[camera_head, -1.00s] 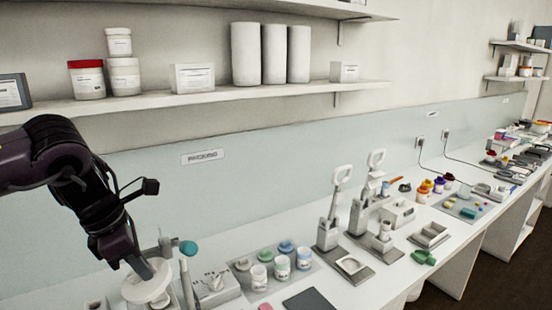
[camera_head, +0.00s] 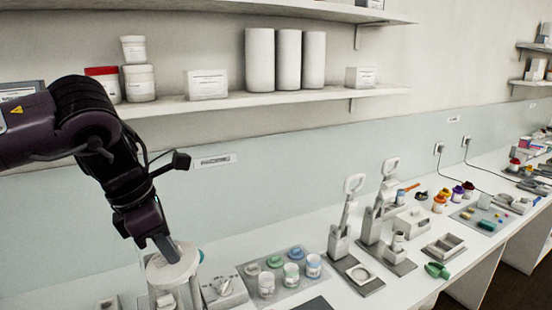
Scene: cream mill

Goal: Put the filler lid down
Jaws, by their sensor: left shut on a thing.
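The filler lid (camera_head: 172,268) is a white round disc at the lower left of the head view. My left gripper (camera_head: 168,250) points down and is shut on the middle of the lid. The lid is right at the top of a clear-walled filler (camera_head: 166,300), whose lower part is cut off by the frame edge. I cannot tell whether the lid rests on it or is just above it. The gripper hides part of the lid. My right gripper is not in view.
Right of the filler are a grey-white box (camera_head: 223,290) and a grey mat (camera_head: 250,269) with several jars and coloured lids. Two lever presses (camera_head: 340,243) stand further right. A shelf (camera_head: 270,101) with containers runs above. A green scoop (camera_head: 437,270) lies near the front edge.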

